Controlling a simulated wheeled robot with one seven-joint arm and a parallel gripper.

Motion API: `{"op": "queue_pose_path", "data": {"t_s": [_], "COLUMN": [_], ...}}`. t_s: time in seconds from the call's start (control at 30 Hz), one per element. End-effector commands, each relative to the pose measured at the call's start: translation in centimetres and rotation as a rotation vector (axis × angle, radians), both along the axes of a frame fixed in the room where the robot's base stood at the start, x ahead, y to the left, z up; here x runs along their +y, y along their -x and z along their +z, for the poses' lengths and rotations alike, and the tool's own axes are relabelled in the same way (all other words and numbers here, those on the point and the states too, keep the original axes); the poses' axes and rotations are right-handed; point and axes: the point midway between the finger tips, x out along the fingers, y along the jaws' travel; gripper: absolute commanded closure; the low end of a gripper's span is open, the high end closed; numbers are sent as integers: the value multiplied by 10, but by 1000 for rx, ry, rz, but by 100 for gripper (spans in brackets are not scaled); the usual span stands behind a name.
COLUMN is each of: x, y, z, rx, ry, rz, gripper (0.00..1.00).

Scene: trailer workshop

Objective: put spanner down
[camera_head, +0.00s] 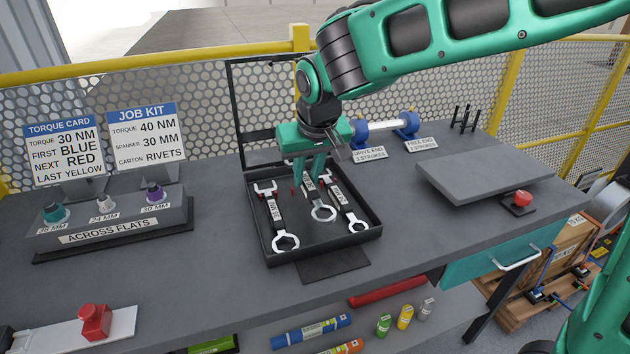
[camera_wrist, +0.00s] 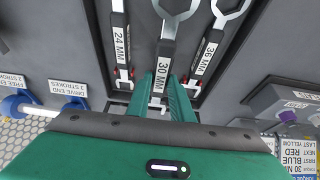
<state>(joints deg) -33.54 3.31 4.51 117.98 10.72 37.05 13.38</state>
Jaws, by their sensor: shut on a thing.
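My gripper (camera_head: 313,178) points down into the black tray (camera_head: 318,257) on the bench and is shut on the middle spanner (camera_head: 322,212). In the wrist view that spanner (camera_wrist: 166,60) carries a "30 MM" label, and my green fingertips (camera_wrist: 163,92) are at its near end. Its ring end points toward the tray's front. I cannot tell whether it touches the tray floor or hangs just above it. The 36 MM spanner (camera_head: 279,215) lies to its left and the 24 MM spanner (camera_head: 345,205) to its right in the head view.
A job kit card (camera_head: 146,133) reads spanner 30 MM. A socket stand (camera_head: 110,222) is left of the tray. A roller on blue supports (camera_head: 383,127) stands behind, and a grey raised plate (camera_head: 484,170) with a red button (camera_head: 522,198) is at right.

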Motion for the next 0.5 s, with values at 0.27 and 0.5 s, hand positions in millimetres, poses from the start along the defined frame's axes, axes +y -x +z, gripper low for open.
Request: {"op": "queue_pose_path", "data": {"t_s": [0.27, 0.5], "x": [0, -1], "y": [0, 0], "z": [-19, -22], "rx": [-1, 0], "ry": [-1, 1], "rz": [-1, -1], "gripper": [100, 100]}}
